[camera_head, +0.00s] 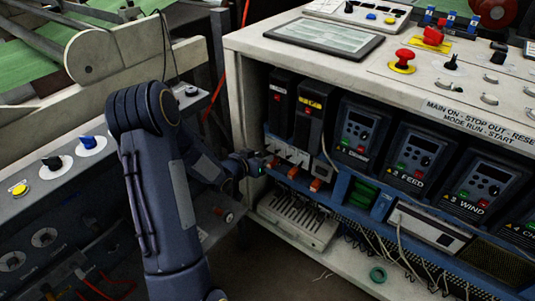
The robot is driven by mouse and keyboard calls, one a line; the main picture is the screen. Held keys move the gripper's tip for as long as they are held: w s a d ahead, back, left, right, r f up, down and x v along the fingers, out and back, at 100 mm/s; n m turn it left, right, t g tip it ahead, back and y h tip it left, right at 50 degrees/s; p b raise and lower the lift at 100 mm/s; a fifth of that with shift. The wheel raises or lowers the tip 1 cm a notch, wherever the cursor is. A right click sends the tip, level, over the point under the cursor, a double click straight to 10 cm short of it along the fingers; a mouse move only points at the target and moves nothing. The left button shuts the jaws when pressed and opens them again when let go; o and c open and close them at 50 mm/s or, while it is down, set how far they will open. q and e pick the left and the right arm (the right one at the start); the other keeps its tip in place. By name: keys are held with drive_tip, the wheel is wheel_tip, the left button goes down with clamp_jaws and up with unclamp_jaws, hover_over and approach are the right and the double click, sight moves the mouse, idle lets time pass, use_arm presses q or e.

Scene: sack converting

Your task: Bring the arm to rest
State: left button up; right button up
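My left arm (165,190) rises from the bottom edge and bends at a dark elbow. Its forearm points right to my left gripper (262,163), which is at the open front of the control cabinet (243,60). The gripper is small and dark here, close to the row of orange-tipped parts (293,172) below the black breaker units. I cannot tell whether it touches them, or whether its fingers are open or shut. My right gripper is not in view.
The cabinet holds several drive units (357,133) with loose wires below. A panel with knobs (52,162) stands left of my arm. A green ring (378,275) lies on the cabinet's bottom shelf.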

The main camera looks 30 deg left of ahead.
use_arm(q)
drive_tip(key=shift+s, duration=0.15)
drive_tip(key=shift+r, duration=0.1)
idle(0.3)
drive_tip(key=s+d+r+n+g+y, duration=0.2)
drive_tip(key=s+d+r+g, duration=0.25)
drive_tip(key=s+r, duration=0.7)
drive_tip(key=s+d+r+m+g+h, duration=0.1)
drive_tip(key=s+d+g+h, duration=0.15)
drive_tip(key=s+d, duration=0.6)
drive_tip(key=s+d+r+m+g+h, duration=0.1)
drive_tip(key=s+d+h, duration=0.3)
drive_tip(key=s, duration=0.7)
wheel_tip(320, 180, up, 26)
drive_tip(key=y+p, duration=0.1)
drive_tip(key=p, duration=2.5)
drive_tip(key=shift+w+d+y, duration=0.25)
drive_tip(key=shift+w+y, duration=0.05)
drive_tip(key=shift+y, duration=0.05)
